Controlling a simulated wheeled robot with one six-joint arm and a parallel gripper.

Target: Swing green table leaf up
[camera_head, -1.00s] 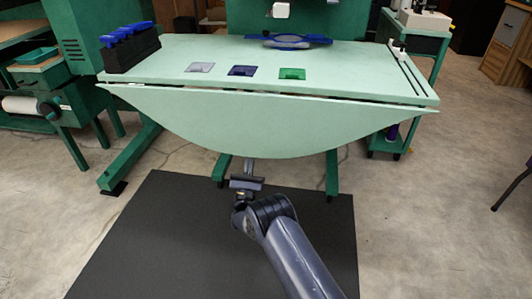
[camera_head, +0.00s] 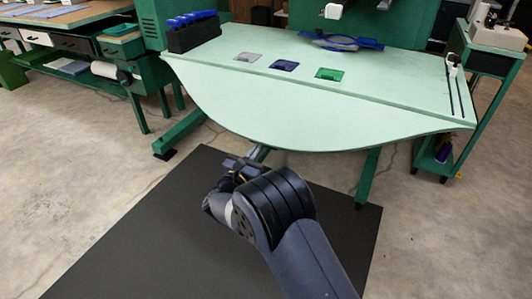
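The green table leaf (camera_head: 300,118) is a pale green half-round flap along the front edge of the table top (camera_head: 400,75). It now looks raised, close to level with the top, with its curved edge toward me. My gripper (camera_head: 250,157) is below the leaf's curved front edge, and its end is partly hidden under the leaf. Whether it touches the leaf's underside I cannot tell. Its fingers are too hidden to show whether they are open or shut.
A grey, a blue and a green square (camera_head: 329,74) lie on the top. A dark mat (camera_head: 130,235) covers the floor; a green cart (camera_head: 480,62) stands right.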

